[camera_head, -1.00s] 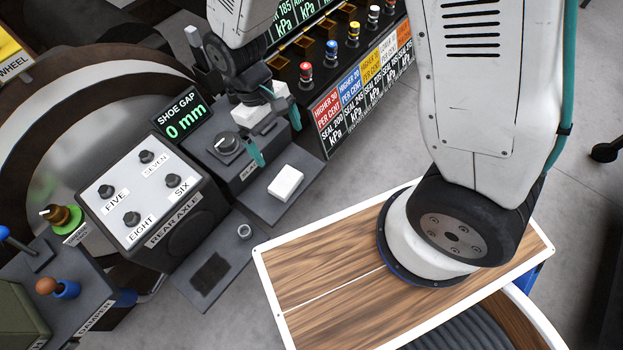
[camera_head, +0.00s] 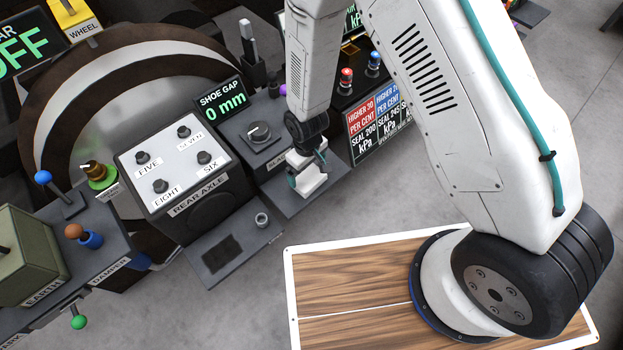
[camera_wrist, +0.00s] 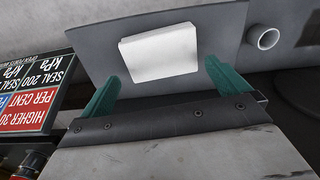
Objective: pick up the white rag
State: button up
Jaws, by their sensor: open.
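The white rag (camera_wrist: 160,53) is a small white block-like piece lying on a grey shelf plate (camera_wrist: 92,62). In the head view the rag (camera_head: 313,182) is partly covered by my gripper (camera_head: 307,170). In the wrist view my gripper (camera_wrist: 162,72) is open, with its teal fingers apart near the two sides of the rag's close edge. The rag lies mostly beyond the fingertips. I cannot tell whether either finger touches it.
A black knob box (camera_head: 258,135) stands behind the shelf. A short metal ring (camera_head: 262,219) sits to the left, near the rear axle box (camera_head: 192,205). A seal pressure panel (camera_head: 375,125) rises on the right. A wooden-topped surface (camera_head: 350,275) lies in front.

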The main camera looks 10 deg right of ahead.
aim_at(308, 176)
notch_tip(308, 176, down, 4)
jog(key=shift+f, duration=0.1)
jog(key=c, duration=0.7)
jog(key=shift+r, duration=0.55)
jog(key=r, duration=0.2)
jog(key=shift+s+d+r, duration=0.1)
jog(key=shift+s+r, duration=0.15)
jog(key=shift+r, duration=0.15)
jog(key=s+d, duration=0.2)
jog(key=s, duration=0.5)
jog(key=s+d+r, duration=0.1)
jog(key=s+d, duration=0.2)
jog(key=s, duration=0.4)
jog(key=shift+s, duration=0.4)
jog(key=shift+r, duration=0.1)
